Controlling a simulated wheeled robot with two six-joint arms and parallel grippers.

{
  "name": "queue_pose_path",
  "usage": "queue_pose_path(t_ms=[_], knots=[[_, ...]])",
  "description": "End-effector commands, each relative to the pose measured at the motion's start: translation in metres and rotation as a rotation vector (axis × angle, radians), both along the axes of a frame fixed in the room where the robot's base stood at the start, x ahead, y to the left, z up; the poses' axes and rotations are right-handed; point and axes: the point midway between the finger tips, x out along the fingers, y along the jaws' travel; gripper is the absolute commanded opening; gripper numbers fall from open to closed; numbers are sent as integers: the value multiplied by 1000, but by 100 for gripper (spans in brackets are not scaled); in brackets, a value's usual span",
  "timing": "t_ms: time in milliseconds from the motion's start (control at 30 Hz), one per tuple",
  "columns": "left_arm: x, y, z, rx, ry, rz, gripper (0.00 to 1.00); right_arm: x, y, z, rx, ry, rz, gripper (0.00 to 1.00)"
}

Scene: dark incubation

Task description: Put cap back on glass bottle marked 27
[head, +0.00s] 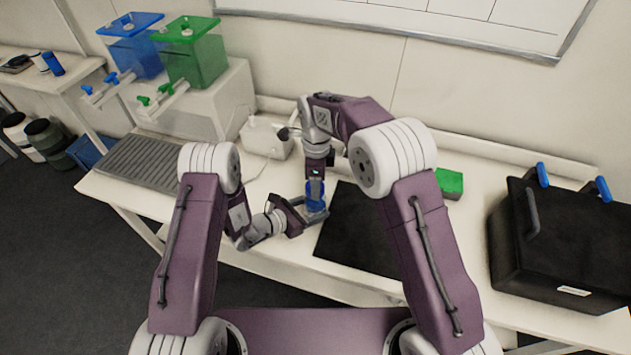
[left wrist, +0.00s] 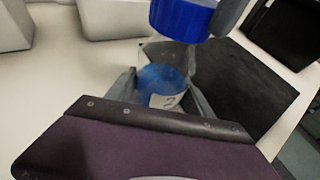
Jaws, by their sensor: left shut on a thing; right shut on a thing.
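The glass bottle (left wrist: 163,82) stands between the fingers of my left gripper (left wrist: 165,95) in the left wrist view. It holds blue liquid and has a white label with a "2" showing; the rest of the label is hidden. My left gripper is shut on the bottle. The blue cap (left wrist: 182,17) is above the bottle in the left wrist view, held by my right gripper (head: 315,184), which comes down from above in the head view. In the left wrist view the cap appears apart from the bottle's top.
A black mat (head: 350,235) lies right of the bottle. A black case (head: 560,240) with blue handles stands at the right. A green box (head: 449,183), a white container (head: 266,137), a grey ribbed tray (head: 150,162), and blue (head: 135,50) and green (head: 192,58) tanks stand around.

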Motion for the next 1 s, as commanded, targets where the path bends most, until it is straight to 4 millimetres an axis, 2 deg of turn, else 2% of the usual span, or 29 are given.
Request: queue_pose_path(t_ms=[100, 167, 333, 367, 400, 433, 767, 867, 1000], knots=[[0, 0, 0, 1, 1, 0, 0, -1, 0, 1, 0, -2, -291, 10], [0, 0, 0, 1, 1, 0, 0, -1, 0, 1, 0, -2, -402, 10], [0, 0, 0, 1, 1, 0, 0, -1, 0, 1, 0, -2, -419, 10], [0, 0, 0, 1, 1, 0, 0, -1, 0, 1, 0, -2, -419, 56], [0, 0, 0, 1, 1, 0, 0, -1, 0, 1, 0, -2, -419, 67], [0, 0, 0, 1, 1, 0, 0, -1, 0, 1, 0, -2, -418, 73], [0, 0, 0, 1, 1, 0, 0, -1, 0, 2, 0, -1, -416, 73], [0, 0, 0, 1, 1, 0, 0, 0, 1, 12, 2, -3, -416, 73], [0, 0, 0, 1, 1, 0, 0, 0, 1, 42, 3, -5, -416, 73]])
